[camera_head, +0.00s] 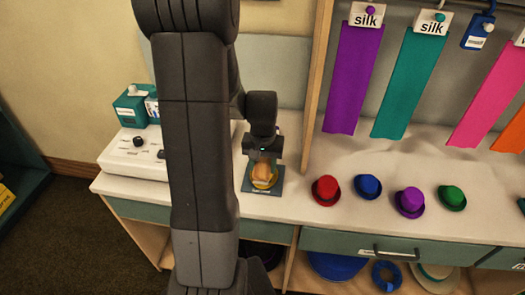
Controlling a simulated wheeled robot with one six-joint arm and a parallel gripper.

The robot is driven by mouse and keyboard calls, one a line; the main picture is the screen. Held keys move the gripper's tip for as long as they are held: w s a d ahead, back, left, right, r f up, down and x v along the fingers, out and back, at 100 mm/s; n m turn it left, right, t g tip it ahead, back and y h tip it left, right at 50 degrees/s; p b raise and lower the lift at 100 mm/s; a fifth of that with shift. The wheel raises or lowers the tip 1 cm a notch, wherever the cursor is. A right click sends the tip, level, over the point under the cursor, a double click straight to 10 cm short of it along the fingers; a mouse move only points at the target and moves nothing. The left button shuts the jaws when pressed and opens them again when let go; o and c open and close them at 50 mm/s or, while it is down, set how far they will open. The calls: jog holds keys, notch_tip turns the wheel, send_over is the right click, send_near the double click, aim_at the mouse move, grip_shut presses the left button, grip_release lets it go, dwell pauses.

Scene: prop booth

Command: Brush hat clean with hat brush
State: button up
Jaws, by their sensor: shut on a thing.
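My gripper (264,157) points down over the counter, just right of my arm's large dark links. It is shut on a small tan, wood-coloured thing (262,172) that looks like the hat brush. Right beneath is a yellow hat (268,186), of which mostly the rim shows. The hat sits on a dark grey-blue mat (251,184). The brush and my gripper cover most of the hat. I cannot tell whether the brush touches it.
Red (326,190), blue (368,187), purple (410,202) and green (452,198) small hats stand in a row to the right. Silk strips (354,75) hang above. A white control box (134,155) stands at left. The counter (345,226) is clear in front.

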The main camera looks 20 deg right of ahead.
jog(key=r, duration=0.1)
jog(key=r+p, duration=0.1)
jog(key=shift+s+a+r, duration=0.15)
jog(key=shift+s+r, duration=0.05)
jog(key=shift+r, duration=0.15)
jog(key=shift+w+r+p, duration=0.1)
jog(key=shift+r+p, duration=0.5)
jog(key=shift+p, duration=0.2)
jog(key=shift+r+p, duration=1.6)
jog(key=shift+r, duration=0.6)
jog(key=shift+f, duration=0.1)
